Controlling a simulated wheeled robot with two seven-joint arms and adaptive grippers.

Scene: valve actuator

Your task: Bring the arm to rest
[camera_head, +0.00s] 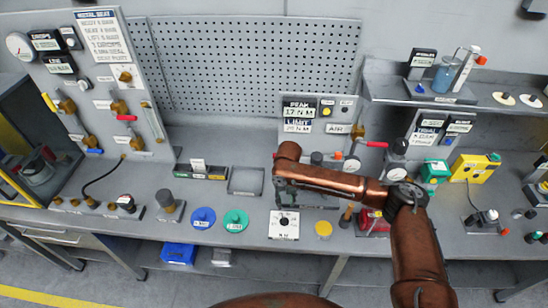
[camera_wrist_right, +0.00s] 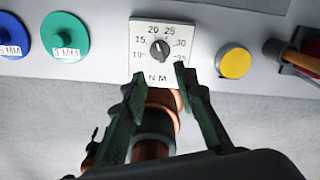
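My right arm is copper-coloured and comes in from the lower right of the head view. It bends to the left over the bench, and its dark gripper (camera_head: 284,197) hangs above the front edge, just behind the torque dial (camera_head: 284,224) in the picture. In the right wrist view the right gripper (camera_wrist_right: 160,74) has its two dark green fingers spread, with nothing held between them. The white dial plate (camera_wrist_right: 143,67) with its grey knob lies beyond the fingertips. I cannot tell the exact gap to it. My left gripper is not in view.
A blue disc (camera_head: 203,218) and a green disc (camera_head: 236,221) lie left of the dial. A yellow button (camera_head: 323,229) is to its right. A red-handled valve (camera_head: 371,144) and gauges stand behind my forearm. Free floor lies in front of the bench.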

